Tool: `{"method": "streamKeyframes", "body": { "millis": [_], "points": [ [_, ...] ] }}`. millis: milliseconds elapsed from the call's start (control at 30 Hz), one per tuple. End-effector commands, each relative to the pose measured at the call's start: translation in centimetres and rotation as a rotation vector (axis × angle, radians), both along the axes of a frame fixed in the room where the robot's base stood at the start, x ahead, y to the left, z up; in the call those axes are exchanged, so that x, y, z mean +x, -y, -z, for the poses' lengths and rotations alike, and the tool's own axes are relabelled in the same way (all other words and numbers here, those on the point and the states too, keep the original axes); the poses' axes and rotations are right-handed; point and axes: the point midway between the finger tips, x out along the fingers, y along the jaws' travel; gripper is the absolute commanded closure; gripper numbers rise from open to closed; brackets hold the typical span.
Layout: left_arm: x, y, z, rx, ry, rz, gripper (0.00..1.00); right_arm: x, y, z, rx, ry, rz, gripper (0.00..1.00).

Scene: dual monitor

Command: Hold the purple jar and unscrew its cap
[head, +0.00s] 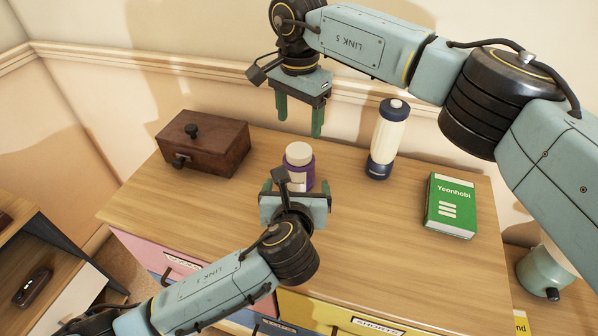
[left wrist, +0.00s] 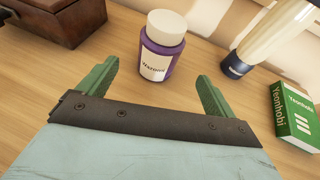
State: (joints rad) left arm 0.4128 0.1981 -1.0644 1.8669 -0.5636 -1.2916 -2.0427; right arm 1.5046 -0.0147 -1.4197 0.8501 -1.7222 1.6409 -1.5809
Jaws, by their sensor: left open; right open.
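The purple jar (head: 307,173) with a cream cap (head: 299,154) stands upright on the wooden cabinet top. It also shows in the left wrist view (left wrist: 157,62), with a white label facing my left gripper. My left gripper (head: 296,186) is open and empty, low over the cabinet top on the near side of the jar. In the left wrist view its green fingers (left wrist: 154,88) are spread, with the jar just beyond and between their tips. My right gripper (head: 299,118) is open and empty, pointing down, higher up and above the jar's far side.
A brown wooden box (head: 203,144) with dark knobs stands left of the jar. A cream and navy bottle (head: 386,140) stands behind right. A green book (head: 450,206) lies farther right. The cabinet top (head: 375,245) is clear at front right.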

Motion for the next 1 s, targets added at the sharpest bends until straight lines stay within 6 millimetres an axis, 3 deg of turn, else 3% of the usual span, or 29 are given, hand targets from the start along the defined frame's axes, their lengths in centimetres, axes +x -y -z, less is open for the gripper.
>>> {"method": "streamKeyframes", "body": {
  "millis": [200, 500, 1000],
  "points": [
    [4.1, 0.2, 1.6, 0.001, -0.001, -0.003, 0.09, 0.0, 0.0, 0.0, 0.001, -0.001, 0.001, 0.31],
    [8.1, 0.4, 3.3, 0.0, 0.0, -0.002, 0.09, 0.0, 0.0, 0.1, 0.001, -0.001, 0.001, 0.31],
    [9.3, 0.5, 3.8, -0.002, 0.0, -0.001, 0.09, 0.0, 0.0, 0.1, 0.001, -0.001, 0.0, 0.31]
  ]
}}
